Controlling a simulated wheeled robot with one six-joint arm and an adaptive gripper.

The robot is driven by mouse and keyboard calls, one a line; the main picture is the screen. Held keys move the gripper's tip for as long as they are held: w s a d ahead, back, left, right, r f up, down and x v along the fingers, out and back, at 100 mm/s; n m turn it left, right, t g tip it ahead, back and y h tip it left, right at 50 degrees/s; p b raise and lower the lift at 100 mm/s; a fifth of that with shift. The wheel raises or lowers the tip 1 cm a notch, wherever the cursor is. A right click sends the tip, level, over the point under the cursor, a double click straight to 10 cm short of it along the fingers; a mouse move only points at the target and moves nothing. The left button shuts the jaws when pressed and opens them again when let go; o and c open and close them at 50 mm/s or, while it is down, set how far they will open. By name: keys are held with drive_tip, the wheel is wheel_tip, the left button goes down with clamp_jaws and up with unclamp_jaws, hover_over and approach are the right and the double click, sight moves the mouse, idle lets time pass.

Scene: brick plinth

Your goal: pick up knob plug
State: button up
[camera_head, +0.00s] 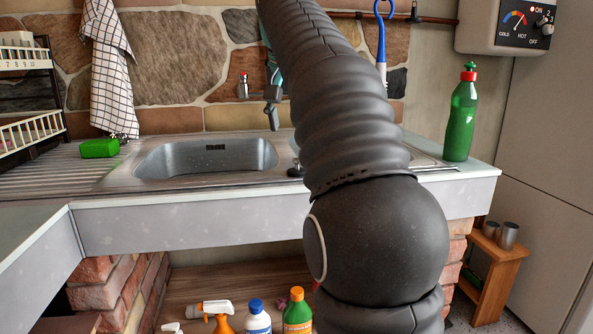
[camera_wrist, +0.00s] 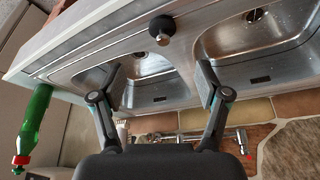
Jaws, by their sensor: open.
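The knob plug (camera_wrist: 162,28), with a round black knob and a metal part below it, stands on the steel sink top between the two basins in the wrist view. In the head view a small dark piece of it (camera_head: 295,170) shows beside my arm, which hides the rest. My gripper (camera_wrist: 159,80) is open and empty, its two fingers spread wide over the sink. The plug appears beyond the fingertips, roughly centred between them, and is not touched.
The sink has a left basin (camera_head: 205,160) and a second basin mostly behind my arm. A tap (camera_head: 270,95) is at the wall. A green bottle (camera_head: 461,118) stands at the right and a green sponge (camera_head: 99,148) at the left. Several bottles are below.

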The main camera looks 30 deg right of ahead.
sight(296, 159)
drive_tip(key=x, duration=1)
drive_tip(key=shift+w+a+f+b, duration=0.1)
drive_tip(key=shift+w+f+b, duration=0.1)
drive_tip(key=shift+w+b, duration=0.1)
drive_tip(key=c, duration=1.2)
